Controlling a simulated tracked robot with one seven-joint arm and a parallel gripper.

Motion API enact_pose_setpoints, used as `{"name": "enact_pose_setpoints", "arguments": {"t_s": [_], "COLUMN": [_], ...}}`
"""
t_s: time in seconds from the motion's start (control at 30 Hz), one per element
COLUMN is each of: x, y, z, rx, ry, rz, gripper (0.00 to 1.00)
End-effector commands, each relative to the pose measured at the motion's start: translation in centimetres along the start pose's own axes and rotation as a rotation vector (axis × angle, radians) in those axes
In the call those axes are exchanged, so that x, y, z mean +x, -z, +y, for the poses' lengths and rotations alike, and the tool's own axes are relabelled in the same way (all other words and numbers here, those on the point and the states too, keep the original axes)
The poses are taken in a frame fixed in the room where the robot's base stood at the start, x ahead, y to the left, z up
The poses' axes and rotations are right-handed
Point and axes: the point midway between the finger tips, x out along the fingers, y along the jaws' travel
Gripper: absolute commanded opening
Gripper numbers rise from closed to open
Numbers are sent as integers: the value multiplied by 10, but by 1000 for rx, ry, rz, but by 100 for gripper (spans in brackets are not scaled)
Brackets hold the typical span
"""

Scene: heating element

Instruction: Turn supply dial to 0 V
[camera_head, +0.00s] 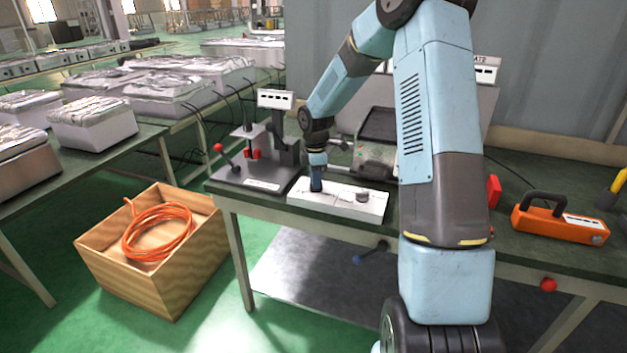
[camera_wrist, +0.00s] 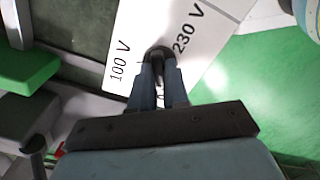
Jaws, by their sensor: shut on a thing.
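The white supply box (camera_head: 372,206) lies at the front of the bench in the head view. Its panel (camera_wrist: 205,72) fills the upper middle of the wrist view, with the labels "100 V" on the left and "230 V" on the right. Part of another label shows below, mostly covered by my fingers. My gripper (camera_head: 316,184) points down at the left part of the box. In the wrist view my gripper (camera_wrist: 158,82) is shut on the dark supply dial (camera_wrist: 158,52), whose top shows between the fingertips. The pointing direction of the dial cannot be told.
A small knob (camera_head: 362,195) stands on the box's right half. A press-like stand (camera_head: 252,170) with red handles is close on the left. An orange tool (camera_head: 560,224) lies at the right. A wooden crate (camera_head: 165,275) with orange hose is on the floor.

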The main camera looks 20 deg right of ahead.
Motion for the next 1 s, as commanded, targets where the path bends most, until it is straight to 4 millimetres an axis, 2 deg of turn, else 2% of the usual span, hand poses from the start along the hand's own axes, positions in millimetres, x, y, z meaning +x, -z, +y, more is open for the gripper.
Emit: {"name": "enact_pose_setpoints", "arguments": {"t_s": [0.03, 0.57, 0.6, 0.8, 0.87, 1.0], "x": [-2, -2, -2, -1, -1, -1], "y": [-5, -5, -5, -4, -3, -2], "z": [4, 4, 4, 3, 2, 2], "rx": [-4, -29, -28, -30, -30, -31], "ry": [-10, -12, -12, -7, -6, -4], "rz": [-3, -4, -4, -3, -2, -1], "gripper": [0, 0, 17, 36, 40, 40]}}
